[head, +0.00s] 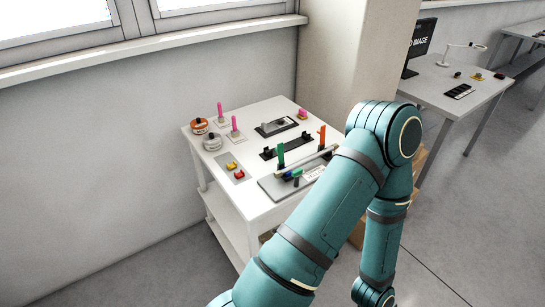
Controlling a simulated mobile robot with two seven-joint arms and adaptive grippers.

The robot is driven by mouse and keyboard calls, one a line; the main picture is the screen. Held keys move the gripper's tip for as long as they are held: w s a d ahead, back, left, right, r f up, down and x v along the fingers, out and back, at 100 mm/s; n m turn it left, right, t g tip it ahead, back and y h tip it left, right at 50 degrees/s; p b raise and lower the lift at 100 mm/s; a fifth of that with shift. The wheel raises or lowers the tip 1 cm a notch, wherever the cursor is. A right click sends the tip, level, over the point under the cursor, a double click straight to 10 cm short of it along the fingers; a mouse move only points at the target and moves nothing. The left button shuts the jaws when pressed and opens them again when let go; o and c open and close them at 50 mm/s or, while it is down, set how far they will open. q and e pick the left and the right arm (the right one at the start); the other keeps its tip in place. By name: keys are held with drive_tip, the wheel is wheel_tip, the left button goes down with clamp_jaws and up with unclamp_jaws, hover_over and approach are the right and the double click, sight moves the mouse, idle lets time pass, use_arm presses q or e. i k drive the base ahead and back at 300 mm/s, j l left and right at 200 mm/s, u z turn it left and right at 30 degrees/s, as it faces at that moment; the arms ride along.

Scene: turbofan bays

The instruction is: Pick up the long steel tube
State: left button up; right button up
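A long, thin, pale bar that looks like the steel tube (308,161) lies near the right front side of the white cart's top. It runs slantwise between a green upright piece (281,154) and an orange upright piece (322,135), above a grey plate (270,188). My teal arm crosses in front of the cart's right side and hides part of the plate. The arm bends at the top and runs down past the bottom edge. Neither gripper shows in the head view.
A pillar (335,55) stands behind. A desk (440,85) is at right. Floor at far right is clear.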

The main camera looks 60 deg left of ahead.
sight(279, 173)
drive_tip(key=i+u, duration=0.15)
drive_tip(key=u, duration=0.3)
drive_tip(key=i+l+u, duration=0.1)
drive_tip(key=u, duration=0.35)
drive_tip(key=i+l+u, duration=0.15)
drive_tip(key=u, duration=0.3)
drive_tip(key=i+l+u, duration=0.1)
drive_tip(key=u, duration=0.35)
drive_tip(key=l+u, duration=0.25)
drive_tip(key=u, duration=0.2)
drive_tip(key=i+l+u, duration=0.1)
drive_tip(key=u, duration=0.35)
drive_tip(key=l, duration=0.1)
